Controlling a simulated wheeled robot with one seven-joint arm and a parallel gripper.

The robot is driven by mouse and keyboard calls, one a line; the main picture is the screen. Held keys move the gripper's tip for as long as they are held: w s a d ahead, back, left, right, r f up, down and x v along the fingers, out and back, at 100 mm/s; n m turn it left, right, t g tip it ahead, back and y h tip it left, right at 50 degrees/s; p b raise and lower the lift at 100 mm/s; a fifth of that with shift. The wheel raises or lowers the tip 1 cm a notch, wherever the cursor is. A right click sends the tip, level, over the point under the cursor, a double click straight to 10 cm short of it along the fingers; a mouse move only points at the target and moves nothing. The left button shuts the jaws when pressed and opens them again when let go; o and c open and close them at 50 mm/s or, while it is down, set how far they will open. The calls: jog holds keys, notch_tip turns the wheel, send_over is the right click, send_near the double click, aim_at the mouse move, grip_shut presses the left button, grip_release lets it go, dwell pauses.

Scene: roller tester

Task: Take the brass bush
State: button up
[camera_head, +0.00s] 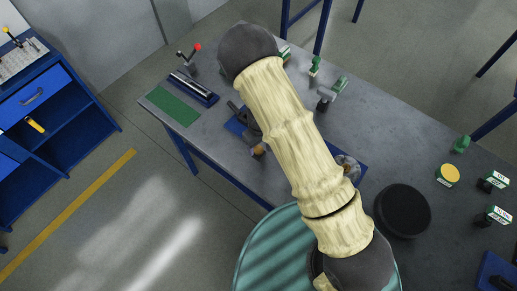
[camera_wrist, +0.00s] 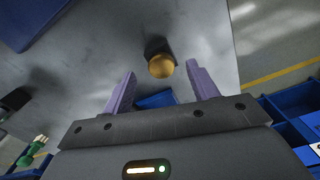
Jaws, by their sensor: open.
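The brass bush (camera_wrist: 161,66) shows in the wrist view as a round, gold-coloured piece with a dark shape just behind it. It stands near the edge of the grey table. My gripper (camera_wrist: 160,72) is open, its two purple fingers one on each side of the bush in the picture. No contact shows, and I cannot tell how far the fingertips are from it. In the head view a small brass-coloured piece (camera_head: 258,150), likely the bush, shows at the table's near edge, left of my arm. My arm hides most of my gripper there.
The grey table (camera_head: 395,137) carries a black round disc (camera_head: 402,210), a yellow-topped round piece (camera_head: 447,175), a green mat (camera_head: 173,105) and a red-knobbed lever (camera_head: 190,57). Several small green-and-white items stand along the far side. A blue cabinet (camera_head: 60,110) is at left.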

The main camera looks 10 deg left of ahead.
aim_at(259, 152)
jog(key=shift+f+p, duration=0.3)
jog(key=shift+f, duration=1.05)
jog(key=shift+c, duration=0.5)
jog(key=c, duration=1)
